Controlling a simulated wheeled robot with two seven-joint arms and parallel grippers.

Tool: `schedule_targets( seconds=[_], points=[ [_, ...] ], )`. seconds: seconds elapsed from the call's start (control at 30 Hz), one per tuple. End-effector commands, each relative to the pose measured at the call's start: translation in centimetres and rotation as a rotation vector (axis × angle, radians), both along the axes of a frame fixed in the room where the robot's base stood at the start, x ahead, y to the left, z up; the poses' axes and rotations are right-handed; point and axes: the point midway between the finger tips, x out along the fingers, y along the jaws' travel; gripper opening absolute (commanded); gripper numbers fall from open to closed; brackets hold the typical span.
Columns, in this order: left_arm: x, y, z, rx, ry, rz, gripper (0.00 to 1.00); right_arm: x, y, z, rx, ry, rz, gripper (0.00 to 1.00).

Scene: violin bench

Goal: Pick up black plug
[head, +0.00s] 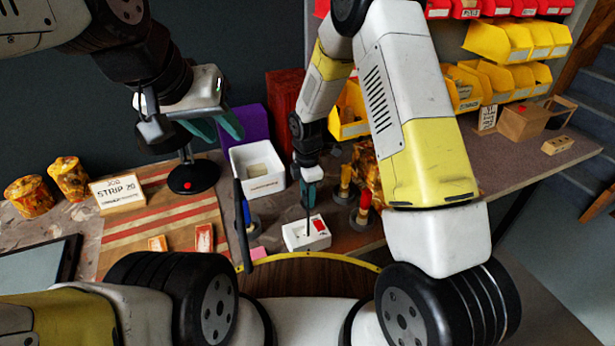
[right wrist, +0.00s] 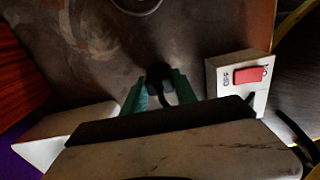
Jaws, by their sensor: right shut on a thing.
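A black plug (right wrist: 159,77) sits between the green fingertips of my right gripper (right wrist: 160,92) in the right wrist view, and the gripper is shut on it. A black cord curves back from the plug between the fingers. In the head view my right gripper (head: 312,174) points down, above and behind a white switch box (head: 296,238); the plug is hard to make out there. The box has a red rocker switch, seen beside the plug in the right wrist view (right wrist: 267,75). My left gripper (head: 220,132) is open and empty, high over the back left.
A white bin (head: 240,158) stands left of my right gripper. Several red-and-yellow-topped pieces (head: 363,208) stand close on its right. A black round stand (head: 193,178) and a striped board (head: 150,220) lie left. Yellow bins (head: 500,40) hang at the back right.

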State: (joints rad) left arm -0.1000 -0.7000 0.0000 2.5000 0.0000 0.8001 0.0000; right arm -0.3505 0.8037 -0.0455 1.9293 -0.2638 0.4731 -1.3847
Motion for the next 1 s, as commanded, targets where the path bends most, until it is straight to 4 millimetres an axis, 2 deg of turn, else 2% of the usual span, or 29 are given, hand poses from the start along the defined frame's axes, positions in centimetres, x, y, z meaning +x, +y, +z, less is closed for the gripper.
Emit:
schedule_targets(
  seconds=[0.17,0.3,0.8,1.0],
  points=[
    [0.0,0.0,0.0,0.0,0.0,0.0,0.36,0.1,0.0,1.4,0.002,-0.002,-0.001,0.0],
    [0.0,0.0,0.0,0.0,0.0,0.0,0.36,0.1,0.0,3.6,0.001,-0.004,0.0,0.0],
    [0.0,0.0,0.0,0.0,0.0,0.0,0.36,-8.7,7.5,4.4,0.0,0.001,0.005,0.0],
    [0.0,0.0,0.0,0.0,0.0,0.0,0.36,-10.9,9.5,4.7,0.0,0.0,0.004,0.0]
  ],
)
